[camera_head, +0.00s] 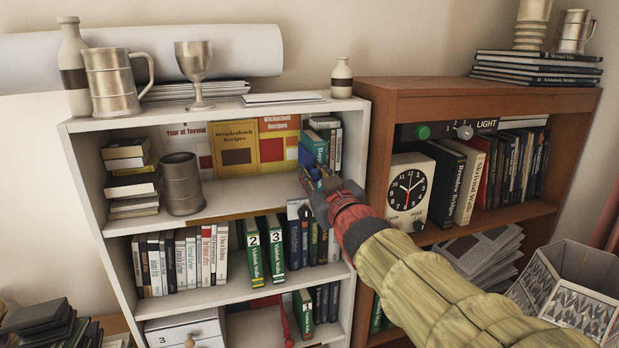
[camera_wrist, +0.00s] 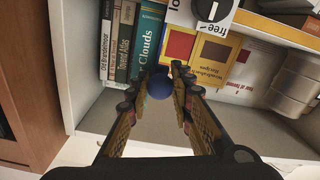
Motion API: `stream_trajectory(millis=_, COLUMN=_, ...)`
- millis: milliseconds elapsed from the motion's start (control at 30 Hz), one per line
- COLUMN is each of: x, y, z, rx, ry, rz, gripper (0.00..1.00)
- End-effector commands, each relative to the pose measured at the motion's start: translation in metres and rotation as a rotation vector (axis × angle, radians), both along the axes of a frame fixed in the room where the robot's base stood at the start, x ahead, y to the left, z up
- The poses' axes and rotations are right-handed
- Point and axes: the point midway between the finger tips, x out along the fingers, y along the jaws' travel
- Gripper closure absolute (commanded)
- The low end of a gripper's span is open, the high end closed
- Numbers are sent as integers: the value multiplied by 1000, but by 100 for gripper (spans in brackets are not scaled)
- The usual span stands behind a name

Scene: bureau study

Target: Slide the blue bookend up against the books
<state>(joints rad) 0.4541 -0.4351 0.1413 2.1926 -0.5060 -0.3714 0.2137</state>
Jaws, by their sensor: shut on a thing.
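My gripper (camera_head: 313,183) reaches into the upper compartment of the white bookcase at its right end. In the wrist view my gripper (camera_wrist: 160,80) is shut on the round blue knob of the blue bookend (camera_wrist: 159,88). The rest of the bookend is mostly hidden by my fingers; in the head view only a little blue shows between them. A row of upright books (camera_wrist: 126,42) stands beside it, with the blue Clouds book (camera_wrist: 150,38) nearest. The row also shows in the head view (camera_head: 334,143). I cannot tell whether bookend and books touch.
A yellow recipe book (camera_head: 234,148) stands at the back. A metal tankard (camera_head: 181,183) and stacked books (camera_head: 130,178) are at the left. The shelf (camera_head: 245,193) between is mostly clear. The brown bookcase (camera_head: 400,94) adjoins on the right.

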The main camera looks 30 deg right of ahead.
Motion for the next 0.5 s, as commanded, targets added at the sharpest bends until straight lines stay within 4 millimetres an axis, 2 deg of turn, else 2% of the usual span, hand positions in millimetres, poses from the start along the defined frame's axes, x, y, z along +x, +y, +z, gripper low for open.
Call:
stream_trajectory(millis=400, x=-1, y=-2, z=0, rx=1, ry=1, rz=-6, gripper=100)
stream_trajectory(millis=433, x=-1, y=-2, z=0, rx=1, ry=1, rz=-6, gripper=77)
stream_trajectory(millis=500, x=-1, y=-2, z=0, rx=1, ry=1, rz=-6, gripper=73)
